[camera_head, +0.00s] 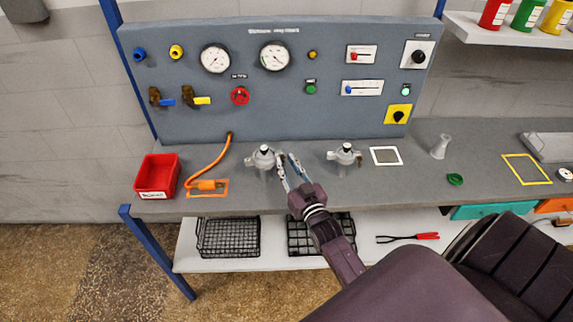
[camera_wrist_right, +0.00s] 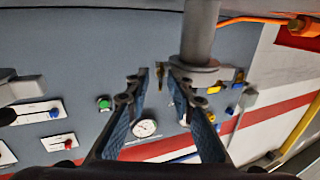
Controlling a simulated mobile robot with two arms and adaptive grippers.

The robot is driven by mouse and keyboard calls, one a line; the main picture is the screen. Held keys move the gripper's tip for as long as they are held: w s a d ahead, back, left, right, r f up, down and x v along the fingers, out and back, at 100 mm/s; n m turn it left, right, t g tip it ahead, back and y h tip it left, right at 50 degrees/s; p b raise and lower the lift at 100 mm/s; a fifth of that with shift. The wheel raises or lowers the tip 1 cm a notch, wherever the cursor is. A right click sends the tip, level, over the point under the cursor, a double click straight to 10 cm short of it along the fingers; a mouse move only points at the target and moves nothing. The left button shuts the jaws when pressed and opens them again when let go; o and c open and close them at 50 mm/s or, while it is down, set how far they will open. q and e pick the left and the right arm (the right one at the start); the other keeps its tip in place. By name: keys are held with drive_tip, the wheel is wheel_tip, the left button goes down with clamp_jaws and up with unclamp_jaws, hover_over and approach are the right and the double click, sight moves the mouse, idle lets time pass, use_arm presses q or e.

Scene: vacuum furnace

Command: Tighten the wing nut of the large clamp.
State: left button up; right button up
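Two grey clamped fittings stand on the bench in the head view. The left clamp (camera_head: 263,157) and the right clamp (camera_head: 344,154) look similar in size, so I cannot tell surely which is the large one. My right gripper (camera_head: 287,160) is at the right side of the left clamp, fingers pointing toward the panel. In the wrist view the two fingers (camera_wrist_right: 160,72) are apart, with a gap between their tips. A grey post and flange (camera_wrist_right: 200,62) is close by the tips. My left gripper is not in view.
A white-framed square (camera_head: 386,156), a grey cone-shaped part (camera_head: 440,147) and a green ring (camera_head: 455,179) are at the right. The gauge panel (camera_head: 320,110) rises behind the clamps.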

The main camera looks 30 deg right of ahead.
drive_tip(key=shift+s+a+f, duration=0.1)
drive_tip(key=shift+s+a, duration=0.05)
drive_tip(key=shift+s, duration=0.15)
drive_tip(key=s, duration=0.2)
drive_tip(key=s+a, duration=0.1)
drive_tip(key=s, duration=0.4)
drive_tip(key=shift+s+a, duration=0.1)
drive_tip(key=shift+a, duration=0.05)
idle(0.3)
